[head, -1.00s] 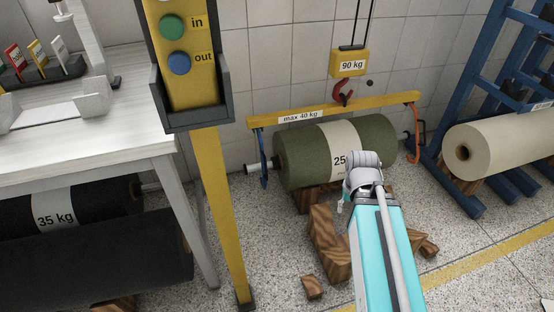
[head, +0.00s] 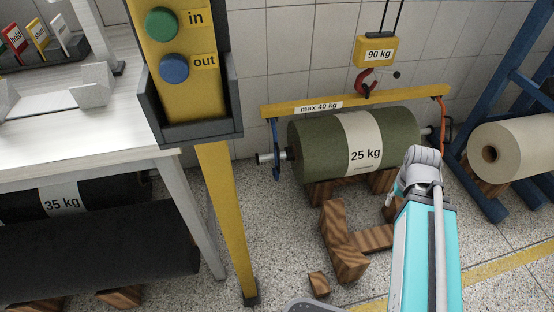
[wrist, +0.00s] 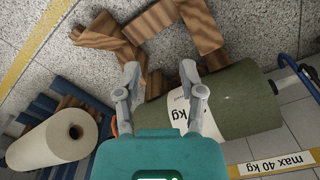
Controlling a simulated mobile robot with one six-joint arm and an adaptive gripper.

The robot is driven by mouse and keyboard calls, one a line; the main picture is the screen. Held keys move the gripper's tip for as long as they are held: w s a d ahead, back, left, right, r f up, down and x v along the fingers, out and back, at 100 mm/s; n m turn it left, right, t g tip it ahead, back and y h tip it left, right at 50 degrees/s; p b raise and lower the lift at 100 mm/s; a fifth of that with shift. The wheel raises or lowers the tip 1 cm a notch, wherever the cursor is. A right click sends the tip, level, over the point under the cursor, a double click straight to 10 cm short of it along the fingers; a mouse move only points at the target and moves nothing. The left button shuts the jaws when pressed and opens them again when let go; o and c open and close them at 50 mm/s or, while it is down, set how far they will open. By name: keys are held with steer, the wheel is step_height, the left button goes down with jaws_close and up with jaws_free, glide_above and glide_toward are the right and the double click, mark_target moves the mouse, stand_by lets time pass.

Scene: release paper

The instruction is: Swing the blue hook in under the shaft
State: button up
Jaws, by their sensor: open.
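The blue hook (head: 276,150) hangs from the left end of the yellow beam (head: 330,106), across the shaft (head: 266,158) stub of the green 25 kg roll (head: 402,150). Whether its tip is under the shaft I cannot tell. In the wrist view the blue hook (wrist: 299,72) is at the right edge, apart from my fingers. My gripper (wrist: 160,72) is open and empty, with its two fingers spread over the green roll's near side and its white band.
A red crane hook (head: 367,80) under a 90 kg block hangs above the beam. An orange hook (head: 446,125) hangs at its right end. Wooden blocks (head: 345,245) lie in front of the roll. A yellow post (head: 228,220) stands left; a blue rack with a cream roll (head: 515,150) stands right.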

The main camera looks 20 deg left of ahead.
steer(key=shift+w+a, duration=0.1)
steer(key=n+t+y+b, duration=0.1)
steer(key=n+t+b, duration=0.3)
glide_toward(279, 160)
steer(key=v, duration=0.3)
steer(key=shift+f, duration=0.15)
steer(key=b+x, duration=1.2)
steer(key=x, duration=0.1)
steer(key=shift+w+a+f, duration=0.1)
steer(key=shift+w, duration=0.05)
stand_by(0.5)
